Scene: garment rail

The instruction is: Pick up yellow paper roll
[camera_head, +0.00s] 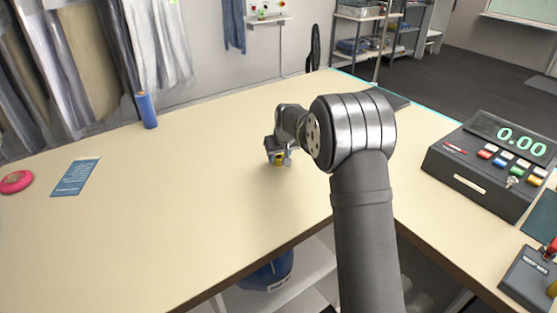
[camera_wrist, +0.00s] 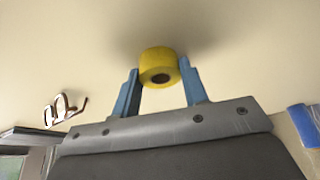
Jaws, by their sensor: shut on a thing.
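The yellow paper roll (camera_wrist: 158,66) sits between the two blue fingers of my gripper (camera_wrist: 160,88) in the wrist view, with its dark core hole facing the camera. My gripper is shut on it. In the head view a small bit of the yellow roll (camera_head: 278,160) shows at the end of my gripper (camera_head: 279,155), over the middle of the table. The rest of the roll is hidden by the gripper. I cannot tell whether the roll touches the tabletop.
A blue cylinder (camera_head: 147,110) stands at the table's back left. A price display machine (camera_head: 493,160) stands at the right. Garments (camera_head: 160,45) hang behind. The table's (camera_head: 180,210) front middle is clear.

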